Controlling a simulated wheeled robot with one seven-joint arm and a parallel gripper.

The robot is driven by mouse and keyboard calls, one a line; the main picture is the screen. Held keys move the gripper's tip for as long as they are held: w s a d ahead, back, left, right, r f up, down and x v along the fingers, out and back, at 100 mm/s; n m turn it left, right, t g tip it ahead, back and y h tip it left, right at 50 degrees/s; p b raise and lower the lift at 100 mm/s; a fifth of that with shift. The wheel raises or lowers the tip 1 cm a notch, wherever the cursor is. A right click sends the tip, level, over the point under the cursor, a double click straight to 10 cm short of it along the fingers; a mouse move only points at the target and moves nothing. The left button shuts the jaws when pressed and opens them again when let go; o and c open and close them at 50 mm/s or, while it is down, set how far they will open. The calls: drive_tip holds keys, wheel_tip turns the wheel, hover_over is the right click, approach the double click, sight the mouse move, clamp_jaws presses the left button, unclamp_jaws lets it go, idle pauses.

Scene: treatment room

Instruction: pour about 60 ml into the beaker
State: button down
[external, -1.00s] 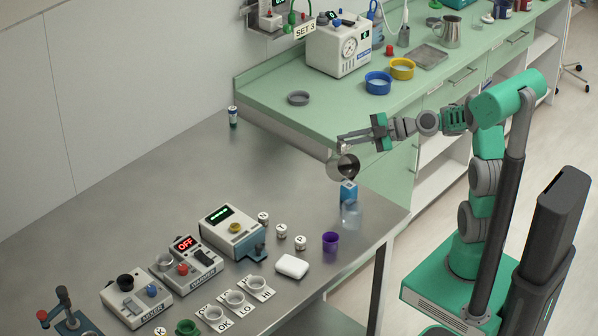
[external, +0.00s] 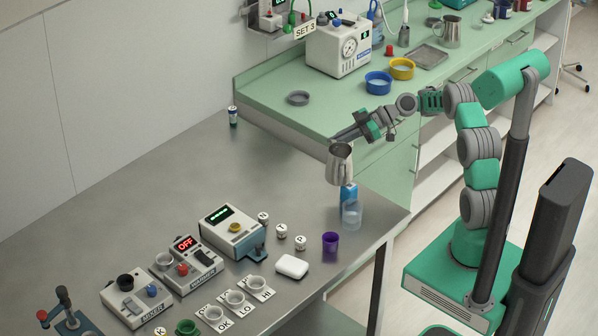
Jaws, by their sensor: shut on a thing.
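My gripper (external: 343,137) is shut on a steel jug (external: 341,166), near its top. The jug hangs almost upright above the right part of the steel table, just above and slightly left of the clear beaker (external: 352,216). The beaker stands upright near the table's right edge. It looks faintly bluish, but I cannot read a liquid level in it. The inside of the jug is hidden, and no stream shows between the jug and the beaker.
A purple cup (external: 330,243) and a white block (external: 292,266) are in front. Several small devices (external: 232,232) and labelled cups fill the table's front left. The table's back middle is clear. A green counter (external: 330,105) lies behind.

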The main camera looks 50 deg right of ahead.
drive_tip(key=shift+w+d+f, duration=0.1)
drive_tip(key=shift+w+f, duration=0.1)
drive_tip(key=shift+f, duration=0.1)
idle(2.1)
